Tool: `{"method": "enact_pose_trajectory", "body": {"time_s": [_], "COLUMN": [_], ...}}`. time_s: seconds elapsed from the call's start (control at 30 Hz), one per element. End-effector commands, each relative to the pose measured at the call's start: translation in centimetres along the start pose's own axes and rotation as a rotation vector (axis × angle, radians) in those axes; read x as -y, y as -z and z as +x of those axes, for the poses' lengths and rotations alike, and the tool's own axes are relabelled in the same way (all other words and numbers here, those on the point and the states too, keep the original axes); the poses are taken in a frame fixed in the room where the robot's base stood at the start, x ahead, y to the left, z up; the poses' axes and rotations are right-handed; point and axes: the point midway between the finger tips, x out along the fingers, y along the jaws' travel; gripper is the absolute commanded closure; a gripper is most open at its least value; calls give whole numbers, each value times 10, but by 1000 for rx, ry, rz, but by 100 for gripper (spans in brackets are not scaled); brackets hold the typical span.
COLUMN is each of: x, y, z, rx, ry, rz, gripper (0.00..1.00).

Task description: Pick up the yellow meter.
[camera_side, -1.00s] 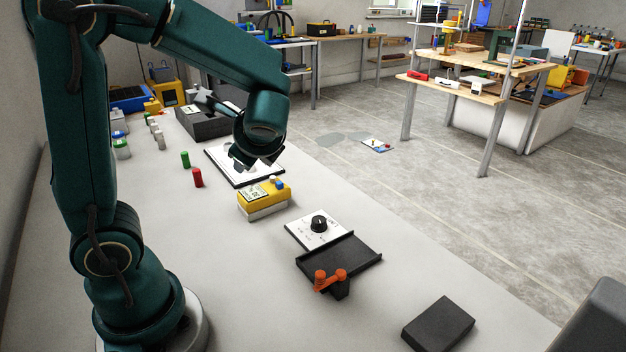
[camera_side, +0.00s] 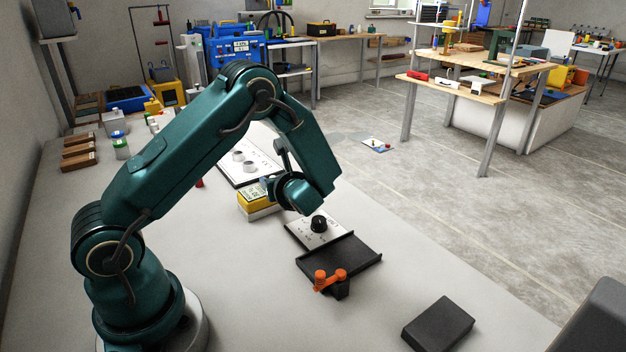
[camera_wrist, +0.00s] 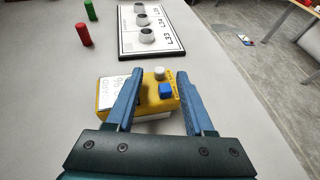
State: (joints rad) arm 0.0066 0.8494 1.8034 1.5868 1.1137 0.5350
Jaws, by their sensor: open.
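The yellow meter (camera_side: 258,199) is a small box with a white base, standing on the table beside my gripper in the side view, which partly hides it. In the wrist view the yellow meter (camera_wrist: 108,97) shows a white label on its left and a blue knob (camera_wrist: 165,90) and a white knob (camera_wrist: 159,73) on top. My gripper (camera_wrist: 160,72) is open, with one finger crossing over the meter's middle and the other by its right end. The knobs appear between the fingers. Contact cannot be told. In the side view my gripper (camera_side: 270,185) is mostly hidden by my wrist.
A white panel with several grey knobs (camera_wrist: 130,48) lies beyond the meter. Red (camera_wrist: 83,35) and green (camera_wrist: 90,10) cylinders stand to its left. A dial plate (camera_side: 305,232), a black tray with an orange handle (camera_side: 330,278) and a black block (camera_side: 438,323) lie nearer.

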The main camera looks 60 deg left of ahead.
Motion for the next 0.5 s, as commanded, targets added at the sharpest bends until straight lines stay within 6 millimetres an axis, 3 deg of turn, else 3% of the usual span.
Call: {"method": "enact_pose_trajectory", "body": {"time_s": [0.13,0.4,0.43,0.5], "x": [0,0,0,0], "y": [0,0,0,0], "z": [12,14,14,14], "rx": [-1,-1,-1,-1], "ry": [-1,0,0,0], "rz": [-1,-1,-1,-2], "gripper": [47,47,51,77]}}
